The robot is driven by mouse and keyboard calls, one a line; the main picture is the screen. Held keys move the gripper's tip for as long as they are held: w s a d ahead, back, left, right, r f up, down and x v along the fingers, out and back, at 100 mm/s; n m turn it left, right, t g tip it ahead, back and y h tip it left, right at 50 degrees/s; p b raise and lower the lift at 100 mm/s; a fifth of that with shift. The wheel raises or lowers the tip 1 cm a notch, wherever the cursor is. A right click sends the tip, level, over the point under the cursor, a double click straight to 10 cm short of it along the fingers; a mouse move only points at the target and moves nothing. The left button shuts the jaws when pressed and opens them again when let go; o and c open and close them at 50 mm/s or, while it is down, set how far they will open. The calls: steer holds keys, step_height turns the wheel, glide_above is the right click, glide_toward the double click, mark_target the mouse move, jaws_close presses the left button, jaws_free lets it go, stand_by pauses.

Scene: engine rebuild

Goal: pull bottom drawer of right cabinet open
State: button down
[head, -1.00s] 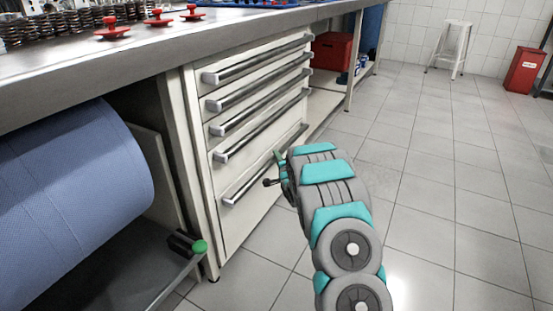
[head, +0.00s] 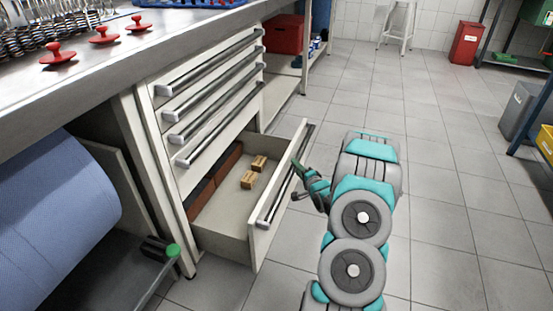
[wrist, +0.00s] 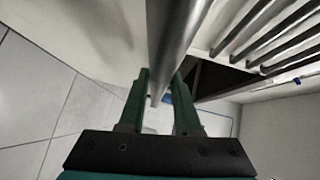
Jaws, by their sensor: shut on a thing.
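The right cabinet (head: 150,130) is a cream drawer unit under the bench, with long metal bar handles. Its bottom drawer (head: 223,222) stands well out from the cabinet, showing its inside. In the drawer lie two small tan boxes (head: 249,180) and brown blocks (head: 215,180) along the back. My gripper (head: 297,178) is at the drawer's front. In the wrist view, the green fingers of my gripper (wrist: 160,92) are shut on the bar handle (wrist: 172,45), one on each side of it. In the head view my wrist partly hides the contact.
The upper drawers (head: 210,95) are shut. A blue roll (head: 50,225) and a green-knobbed rod (head: 173,250) are at left. The bench top holds red knobbed parts (head: 103,35). A white stool (head: 398,22) and red bin (head: 466,43) stand far back.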

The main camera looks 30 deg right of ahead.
steer(key=s+d+p, duration=0.4)
steer(key=s+d, duration=0.6)
steer(key=s, duration=0.2)
steer(key=shift+s, duration=0.35)
steer(key=c, duration=0.6)
jaws_free()
steer(key=shift+s, duration=0.1)
steer(key=s+a+r, duration=0.1)
steer(key=s, duration=0.6)
steer(key=shift+s+b, duration=0.2)
steer(key=shift+b, duration=0.2)
steer(key=shift+s, duration=0.1)
